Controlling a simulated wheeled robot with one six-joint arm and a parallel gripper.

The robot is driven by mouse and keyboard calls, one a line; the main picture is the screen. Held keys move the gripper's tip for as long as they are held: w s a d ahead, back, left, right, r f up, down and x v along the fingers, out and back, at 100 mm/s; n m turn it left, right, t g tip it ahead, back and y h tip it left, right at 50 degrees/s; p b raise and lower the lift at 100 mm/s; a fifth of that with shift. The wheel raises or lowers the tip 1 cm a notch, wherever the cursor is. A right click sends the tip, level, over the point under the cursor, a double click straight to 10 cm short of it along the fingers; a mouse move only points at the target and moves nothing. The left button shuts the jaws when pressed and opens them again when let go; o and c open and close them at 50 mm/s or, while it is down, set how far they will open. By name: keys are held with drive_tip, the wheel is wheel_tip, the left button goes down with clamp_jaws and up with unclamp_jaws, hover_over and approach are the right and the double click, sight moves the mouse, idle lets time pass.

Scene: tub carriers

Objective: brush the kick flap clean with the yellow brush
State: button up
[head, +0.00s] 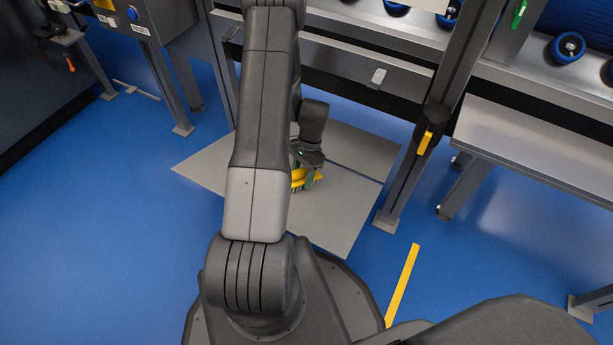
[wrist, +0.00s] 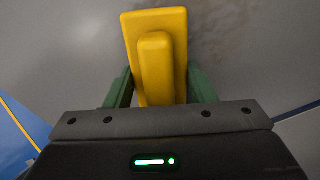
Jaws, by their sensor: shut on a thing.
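The yellow brush (head: 299,178) is held in my gripper (head: 307,177), low over the flat grey plate (head: 335,222) that lies on the blue floor and looks like the kick flap. In the wrist view the brush (wrist: 157,20) stands between the two green fingers of my gripper (wrist: 160,88), which are shut on it. The grey surface (wrist: 75,60) behind it carries a faint brown smudge (wrist: 215,22) at the upper right. The bristles barely show, and I cannot tell whether they touch the plate. My arm hides part of the plate.
A steel frame post (head: 415,165) with a yellow handle stands right of the plate. A grey panel (head: 345,75) with a white tab runs behind it. A steel bench (head: 540,150) stands at the right. Blue floor (head: 130,230) is open at the left.

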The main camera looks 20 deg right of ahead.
sight(294, 173)
drive_tip(key=shift+w+a+f, duration=0.15)
drive_tip(key=shift+w+a, duration=1)
drive_tip(key=shift+w, duration=0.1)
drive_tip(key=shift+w+a, duration=1.75)
drive_tip(key=shift+w, duration=0.2)
drive_tip(key=shift+w+a, duration=1.7)
drive_tip(key=shift+w, duration=0.2)
drive_tip(key=shift+s+a+r, duration=0.45)
drive_tip(key=shift+a, duration=0.05)
drive_tip(key=shift+s+d+f, duration=0.15)
drive_tip(key=shift+s+d, duration=1)
drive_tip(key=shift+s, duration=0.25)
drive_tip(key=shift+s+d, duration=1.2)
drive_tip(key=shift+s, duration=0.1)
drive_tip(key=shift+s+d, duration=0.6)
drive_tip(key=shift+s, duration=0.2)
drive_tip(key=shift+s+d, duration=0.55)
drive_tip(key=shift+s, duration=0.2)
drive_tip(key=shift+s+d, duration=2.15)
drive_tip(key=shift+s, duration=0.2)
drive_tip(key=shift+s+a+r+p, duration=0.3)
drive_tip(key=shift+s+a, duration=0.2)
drive_tip(key=shift+a, duration=0.15)
drive_tip(key=shift+w+a+f, duration=0.1)
drive_tip(key=shift+w+a, duration=1.5)
drive_tip(key=shift+w, duration=0.15)
drive_tip(key=shift+w+a, duration=0.95)
drive_tip(key=shift+w, duration=0.25)
drive_tip(key=shift+w+a, duration=0.9)
drive_tip(key=shift+w, duration=0.25)
